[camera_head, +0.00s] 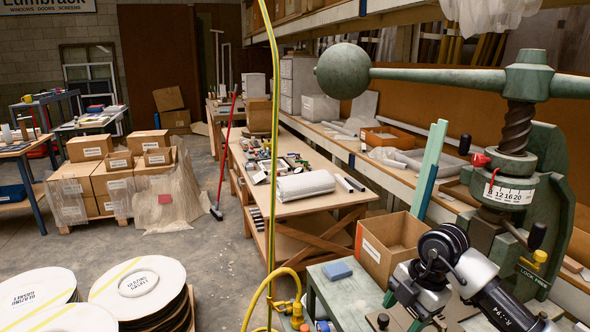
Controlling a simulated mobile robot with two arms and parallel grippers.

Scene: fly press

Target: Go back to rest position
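The green fly press (520,175) stands at the right, with its threaded screw, a white numbered dial and a long lever ending in a round ball weight (343,71). My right arm comes in from the lower right in front of the press base. Its silver and black wrist end, with the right gripper (418,296), is over the press bench area. The fingers are too small and overlapped to tell whether they are open or shut. No held object can be made out. My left arm and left gripper are not in view.
An open cardboard box (385,250) and a blue block (337,271) are on the green bench (345,297). A yellow hose (273,130) hangs in front. A wooden workbench (300,206), stacked boxes (117,175) and round discs (138,286) stand around open concrete floor.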

